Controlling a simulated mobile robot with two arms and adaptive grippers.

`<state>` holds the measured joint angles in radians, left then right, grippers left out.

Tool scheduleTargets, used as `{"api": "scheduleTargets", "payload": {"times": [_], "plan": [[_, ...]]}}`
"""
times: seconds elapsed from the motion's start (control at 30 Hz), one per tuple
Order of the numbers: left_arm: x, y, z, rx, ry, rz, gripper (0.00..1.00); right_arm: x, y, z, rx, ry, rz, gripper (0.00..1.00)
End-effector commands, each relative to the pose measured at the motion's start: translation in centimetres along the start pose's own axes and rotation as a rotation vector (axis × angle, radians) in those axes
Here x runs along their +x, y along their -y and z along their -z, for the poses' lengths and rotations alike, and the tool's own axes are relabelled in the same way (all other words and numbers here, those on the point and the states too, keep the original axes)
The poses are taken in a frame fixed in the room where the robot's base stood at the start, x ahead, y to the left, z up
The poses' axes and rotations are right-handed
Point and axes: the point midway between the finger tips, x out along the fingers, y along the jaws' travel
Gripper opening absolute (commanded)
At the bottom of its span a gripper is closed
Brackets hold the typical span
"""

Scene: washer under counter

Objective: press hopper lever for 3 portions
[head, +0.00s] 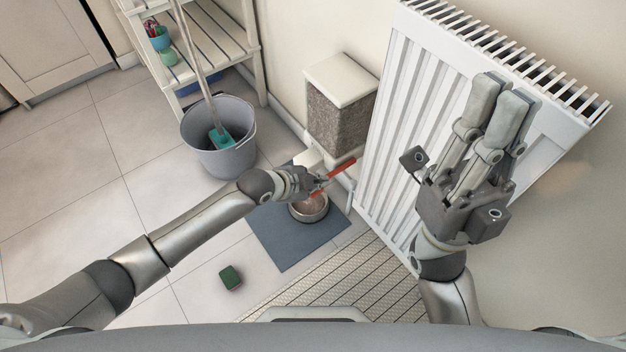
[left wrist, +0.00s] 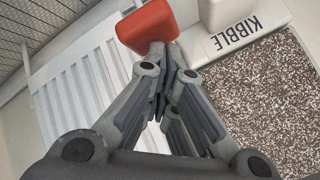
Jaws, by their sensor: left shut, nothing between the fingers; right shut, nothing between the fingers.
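The hopper (head: 341,120), filled with brown kibble under a pale lid, stands against the wall. Its red lever (head: 341,167) sticks out below it, above a bowl (head: 310,208) of kibble. My left gripper (head: 318,184) is shut and empty at the lever, partly covering it. In the left wrist view, the red lever end (left wrist: 147,27) is right at the shut fingertips (left wrist: 158,55); I cannot tell whether they touch. The hopper's kibble window (left wrist: 250,105) and KIBBLE label (left wrist: 236,32) show beside them. My right gripper (head: 504,92) is shut and empty, raised before the radiator.
A white radiator (head: 388,130) is right of the hopper. The bowl stands on a blue-grey mat (head: 285,240). A grey bucket (head: 218,150) with a mop stands at left by a shelf (head: 215,40). A green sponge (head: 230,277) lies on the otherwise open tiled floor.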

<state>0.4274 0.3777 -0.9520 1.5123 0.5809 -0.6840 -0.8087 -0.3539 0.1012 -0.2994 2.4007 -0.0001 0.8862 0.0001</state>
Motion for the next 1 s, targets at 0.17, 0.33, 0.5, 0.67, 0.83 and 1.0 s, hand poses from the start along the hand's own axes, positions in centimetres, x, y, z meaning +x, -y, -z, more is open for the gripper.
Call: {"api": "scheduleTargets", "payload": {"times": [0.17, 0.33, 0.5, 0.67, 0.83, 1.0], "plan": [[-0.8, 0.6, 0.6, 0.0, 0.001, -0.001, 0.0, 1.3, 0.0, -0.1, -0.001, 0.019, 0.0, 0.0], [-0.9, 0.7, 0.7, 0.0, 0.001, -0.001, 0.0, 1.5, 0.0, -0.2, -0.001, 0.027, 0.0, 0.0], [-0.9, 0.6, 0.6, 0.0, 0.001, 0.0, 0.0, 1.4, 0.0, -0.3, -0.003, 0.03, 0.0, 0.0], [-1.0, 0.7, 0.7, 0.0, 0.001, 0.0, 0.0, 1.5, -0.1, -0.4, -0.004, 0.035, 0.0, 0.0], [-1.3, 0.9, 0.9, 0.0, 0.001, 0.0, 0.0, 1.2, -0.3, -2.4, -0.011, 0.132, -0.004, 0.0], [-1.5, 1.1, 1.1, 0.001, 0.001, 0.0, 0.0, 1.2, -0.4, -4.1, -0.015, 0.222, -0.005, 0.0]]}}
